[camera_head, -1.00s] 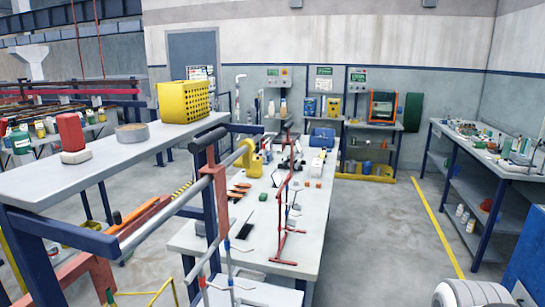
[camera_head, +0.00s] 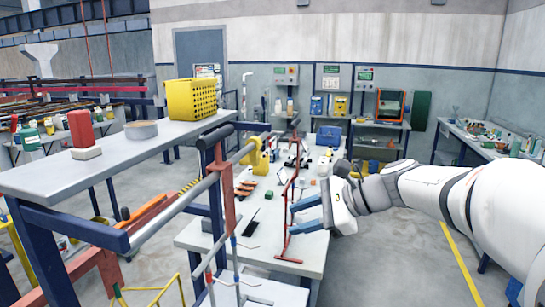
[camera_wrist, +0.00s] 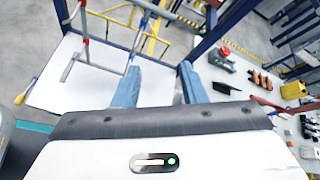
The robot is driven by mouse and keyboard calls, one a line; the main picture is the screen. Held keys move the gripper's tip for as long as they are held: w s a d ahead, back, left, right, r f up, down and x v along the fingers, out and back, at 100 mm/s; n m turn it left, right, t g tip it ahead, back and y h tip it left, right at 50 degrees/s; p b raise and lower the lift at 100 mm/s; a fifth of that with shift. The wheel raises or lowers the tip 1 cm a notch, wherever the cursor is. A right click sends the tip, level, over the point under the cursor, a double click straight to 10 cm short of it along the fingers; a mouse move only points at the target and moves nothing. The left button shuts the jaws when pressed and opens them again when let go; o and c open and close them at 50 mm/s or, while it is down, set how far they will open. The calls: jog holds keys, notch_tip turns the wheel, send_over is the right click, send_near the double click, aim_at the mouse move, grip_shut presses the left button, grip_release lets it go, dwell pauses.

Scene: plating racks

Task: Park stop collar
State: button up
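My gripper (camera_head: 292,215) is on the right side of the head view, with its two blue fingers pointing left over the white bench (camera_head: 262,262). In the wrist view the fingers of my gripper (camera_wrist: 160,68) are apart, with nothing between them. A yellow ring-like piece (camera_head: 257,157), which may be the stop collar, is around or against the long grey bar (camera_head: 180,210). It is farther back and left of my gripper, clear of it. I cannot tell for certain which piece is the stop collar.
A thin red stand (camera_head: 289,200) rises close to my fingers.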

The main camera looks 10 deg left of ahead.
aim_at(258, 158)
jog(key=w+a+r+m+y, duration=0.6)
jog(key=w+a+r, duration=0.1)
jog(key=w+r, duration=0.15)
jog(key=a+p, duration=0.1)
jog(key=a, duration=0.2)
jog(key=a+p, duration=0.1)
jog(key=a, duration=0.3)
jog(key=shift+w+a+f, duration=0.1)
jog(key=shift+w+a, duration=0.1)
jog(key=shift+a, duration=0.1)
jog(key=shift+w, duration=0.1)
jog(key=shift+c, duration=0.2)
jog(key=shift+w, duration=0.15)
grip_shut()
jog(key=shift+w, duration=0.1)
